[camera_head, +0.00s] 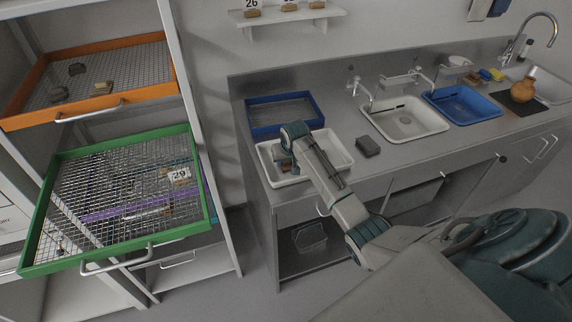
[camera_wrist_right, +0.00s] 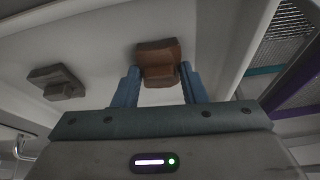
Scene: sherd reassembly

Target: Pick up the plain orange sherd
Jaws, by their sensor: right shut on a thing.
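My right gripper (camera_head: 288,150) reaches over the white tray (camera_head: 335,166) at the front left of the counter. In the right wrist view its two blue fingers (camera_wrist_right: 158,85) are shut on a plain brownish-orange sherd (camera_wrist_right: 158,52). The sherd sits between the fingertips, and its lower part is partly hidden by them. In the head view the sherd is mostly hidden by the gripper. I cannot tell whether it touches the surface beneath. My left gripper is not in view.
A grey block (camera_head: 367,146) lies on the counter right of the tray. A blue mesh tray (camera_head: 285,112) stands behind. A white basin (camera_head: 440,127) and a blue basin (camera_head: 490,108) are farther right. A green mesh drawer (camera_head: 35,245) juts out at left, under an orange one (camera_head: 25,120).

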